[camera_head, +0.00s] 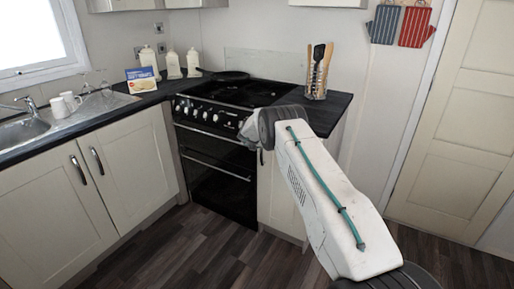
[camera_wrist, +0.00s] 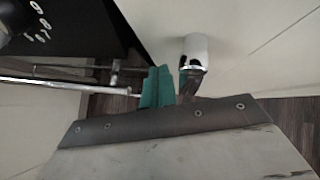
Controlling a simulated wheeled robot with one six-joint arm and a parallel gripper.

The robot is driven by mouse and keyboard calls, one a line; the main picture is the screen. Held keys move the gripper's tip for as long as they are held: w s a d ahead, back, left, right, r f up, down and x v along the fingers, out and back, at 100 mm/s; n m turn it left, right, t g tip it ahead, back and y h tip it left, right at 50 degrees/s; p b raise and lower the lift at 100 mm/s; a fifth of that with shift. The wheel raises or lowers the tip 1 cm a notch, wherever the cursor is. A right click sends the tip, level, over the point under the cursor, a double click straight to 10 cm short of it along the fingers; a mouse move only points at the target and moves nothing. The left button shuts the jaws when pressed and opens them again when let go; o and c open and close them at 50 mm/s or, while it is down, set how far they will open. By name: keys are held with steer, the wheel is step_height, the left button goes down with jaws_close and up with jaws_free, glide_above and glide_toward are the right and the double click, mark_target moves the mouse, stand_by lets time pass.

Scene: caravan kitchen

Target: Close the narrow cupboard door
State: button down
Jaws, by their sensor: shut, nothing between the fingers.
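The narrow cupboard door (camera_head: 280,196) is a cream panel under the short worktop, just right of the black oven. My arm covers much of it, and I cannot tell how far it stands from its frame. Its dark handle (camera_head: 262,157) shows at the door's upper left. In the wrist view a cream panel (camera_wrist: 240,35), apparently this door, fills the upper right, with a shiny handle (camera_wrist: 194,50) on it. My gripper (camera_wrist: 157,88) has teal fingers, shut and empty, just left of that handle. Whether they touch the door is unclear. In the head view the fingers are hidden.
The oven (camera_head: 215,165) stands left of the door, and its metal rail (camera_wrist: 70,88) runs close to my fingers. The worktop (camera_head: 325,110) above carries a utensil holder (camera_head: 317,80). Dark wooden floor (camera_head: 200,245) is clear in front. A tall cream door (camera_head: 465,130) stands at right.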

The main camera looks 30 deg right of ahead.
steer(key=shift+w+d+r, duration=0.2)
steer(key=shift+d+r, duration=0.05)
steer(key=shift+d, duration=0.15)
steer(key=shift+r, duration=0.1)
steer(key=s+a+r, duration=0.5)
steer(key=a+r, duration=0.1)
steer(key=a, duration=0.4)
steer(key=shift+s+a+r, duration=0.15)
steer(key=shift+s+a, duration=0.15)
